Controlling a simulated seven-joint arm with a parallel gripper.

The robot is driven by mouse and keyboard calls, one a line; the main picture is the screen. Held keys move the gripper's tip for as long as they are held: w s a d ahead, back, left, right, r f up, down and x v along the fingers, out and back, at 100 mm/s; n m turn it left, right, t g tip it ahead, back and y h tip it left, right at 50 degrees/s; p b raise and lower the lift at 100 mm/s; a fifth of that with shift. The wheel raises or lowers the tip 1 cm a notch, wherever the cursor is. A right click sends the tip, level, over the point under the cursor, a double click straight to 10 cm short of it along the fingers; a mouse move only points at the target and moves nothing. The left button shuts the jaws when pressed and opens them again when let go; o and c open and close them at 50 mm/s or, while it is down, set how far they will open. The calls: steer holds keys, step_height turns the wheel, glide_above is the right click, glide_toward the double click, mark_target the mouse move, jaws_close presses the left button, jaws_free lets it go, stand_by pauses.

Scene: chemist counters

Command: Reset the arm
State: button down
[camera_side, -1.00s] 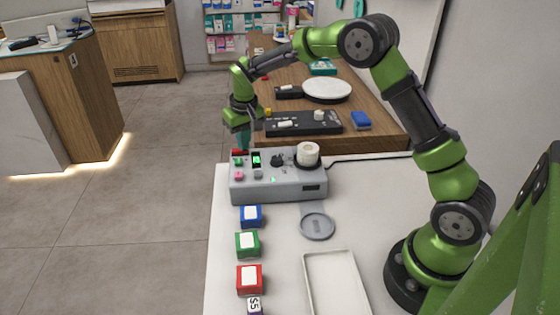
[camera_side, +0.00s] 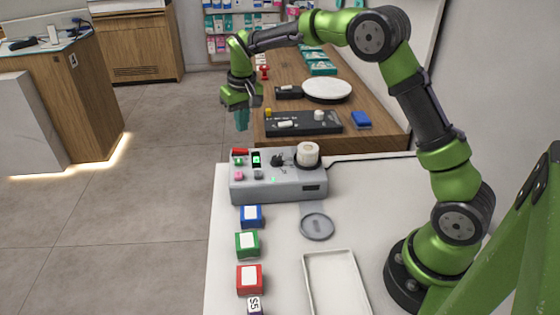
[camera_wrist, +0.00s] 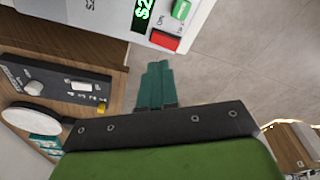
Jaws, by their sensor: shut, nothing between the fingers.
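My green arm reaches from the right side of the white counter (camera_side: 290,262) up and over to the left. My gripper (camera_side: 242,120) hangs in the air above and behind the grey device (camera_side: 278,188) with buttons and a small green display. Its teal fingers point down, are together and hold nothing. In the wrist view my gripper (camera_wrist: 157,85) also shows shut and empty, apart from the device panel (camera_wrist: 92,14) with its green and red buttons.
Blue (camera_side: 251,217), green (camera_side: 247,245) and red (camera_side: 250,279) boxes line the counter's left edge. A grey round dish (camera_side: 317,227) and white tray (camera_side: 336,285) lie right of them. A wooden counter (camera_side: 385,132) behind holds a black panel (camera_side: 330,127) and a white disc (camera_side: 327,90).

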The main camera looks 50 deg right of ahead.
steer(key=shift+r, duration=0.5)
steer(key=shift+w, duration=0.1)
